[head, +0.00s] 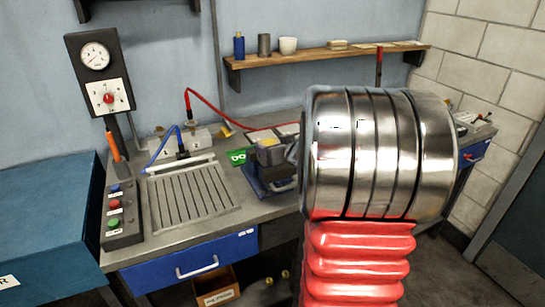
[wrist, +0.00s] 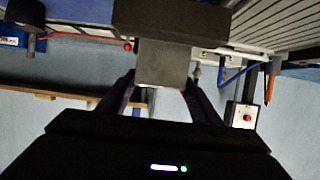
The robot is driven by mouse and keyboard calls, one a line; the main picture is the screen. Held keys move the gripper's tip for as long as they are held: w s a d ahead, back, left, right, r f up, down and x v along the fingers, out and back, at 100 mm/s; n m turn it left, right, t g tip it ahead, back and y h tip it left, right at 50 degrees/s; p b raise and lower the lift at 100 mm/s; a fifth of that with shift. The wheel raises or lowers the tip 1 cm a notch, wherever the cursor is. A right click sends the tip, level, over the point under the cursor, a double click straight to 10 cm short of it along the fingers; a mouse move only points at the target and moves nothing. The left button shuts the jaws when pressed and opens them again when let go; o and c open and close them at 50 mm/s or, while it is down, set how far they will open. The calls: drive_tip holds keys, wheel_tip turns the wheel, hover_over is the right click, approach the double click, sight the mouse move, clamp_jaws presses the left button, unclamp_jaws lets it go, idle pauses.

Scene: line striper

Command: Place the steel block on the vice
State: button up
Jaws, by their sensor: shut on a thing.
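In the wrist view, which shows the scene upside down, my gripper (wrist: 163,78) is shut on the grey steel block (wrist: 163,62), with one dark finger on each side of it. The block's far end meets or overlaps a wide dark part (wrist: 170,18), probably of the vice; I cannot tell whether they touch. In the head view the blue vice (head: 268,184) is on the bench, partly hidden by my arm. The block cannot be clearly made out there, and my gripper is mostly hidden behind my arm.
The bench has a slotted plate (head: 190,193), a button box (head: 120,215) and a gauge panel (head: 100,75) at left. Red (head: 230,107) and blue (head: 162,137) hoses rise near the vice. A green tag (head: 238,156) is beside it. A shelf (head: 320,55) is above.

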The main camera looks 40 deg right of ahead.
drive_tip(key=shift+f, duration=1.8)
drive_tip(key=shift+f, duration=0.1)
drive_tip(key=o, duration=1.5)
drive_tip(key=shift+s+a+r, duration=0.1)
drive_tip(key=shift+s+r, duration=0.2)
drive_tip(key=shift+s, duration=0.1)
drive_tip(key=shift+v, duration=5.5)
